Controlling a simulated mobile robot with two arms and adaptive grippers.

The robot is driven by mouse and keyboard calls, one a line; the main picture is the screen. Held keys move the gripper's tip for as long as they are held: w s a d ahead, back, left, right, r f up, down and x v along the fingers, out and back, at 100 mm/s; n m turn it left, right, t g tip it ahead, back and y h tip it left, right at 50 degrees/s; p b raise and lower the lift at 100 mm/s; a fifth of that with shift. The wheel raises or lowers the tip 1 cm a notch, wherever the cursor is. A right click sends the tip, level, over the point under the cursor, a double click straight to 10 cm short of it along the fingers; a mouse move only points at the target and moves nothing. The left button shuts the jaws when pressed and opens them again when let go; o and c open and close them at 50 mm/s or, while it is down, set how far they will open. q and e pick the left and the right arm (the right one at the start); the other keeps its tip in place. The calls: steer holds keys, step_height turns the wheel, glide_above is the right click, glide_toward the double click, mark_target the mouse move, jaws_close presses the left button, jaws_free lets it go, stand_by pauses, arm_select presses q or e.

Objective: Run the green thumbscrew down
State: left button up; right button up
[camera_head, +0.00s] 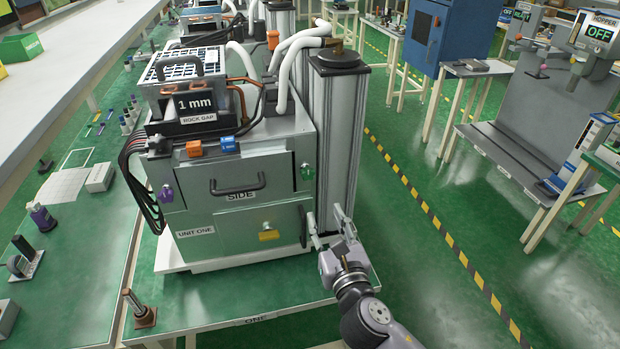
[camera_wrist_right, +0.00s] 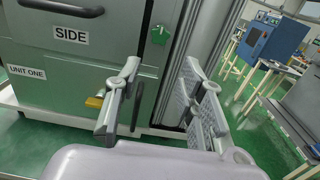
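The green thumbscrew (camera_head: 307,171) sits at the right edge of the front of the grey cabinet marked UNIT ONE (camera_head: 195,233), beside the SIDE drawer. It also shows in the right wrist view (camera_wrist_right: 159,35), above the space between my fingers. My right gripper (camera_head: 329,226) is open and empty. Its two fingers stand apart, below and a little right of the thumbscrew in the head view, near the lower cabinet door. The gripper does not touch the thumbscrew. My left gripper is not in view.
A purple thumbscrew (camera_head: 166,193) is at the cabinet's left edge. A drawer handle (camera_head: 238,186), yellow latch (camera_head: 268,235) and black door handle (camera_head: 302,227) sit on the front. A tall metal column (camera_head: 338,140) stands right of the cabinet. A short bolt (camera_head: 138,309) stands on the table.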

mark_target(308, 177)
steer(key=p+x, duration=0.1)
steer(key=x, duration=1.2)
steer(key=shift+w+a+f, duration=0.1)
steer(key=shift+w, duration=0.3)
jaws_close()
steer(key=shift+m, duration=0.4)
steer(key=m, duration=0.2)
steer(key=shift+m, duration=0.4)
steer(key=shift+a+m+b, duration=0.1)
steer(key=shift+m+b, duration=0.35)
steer(key=shift+m, duration=1.35)
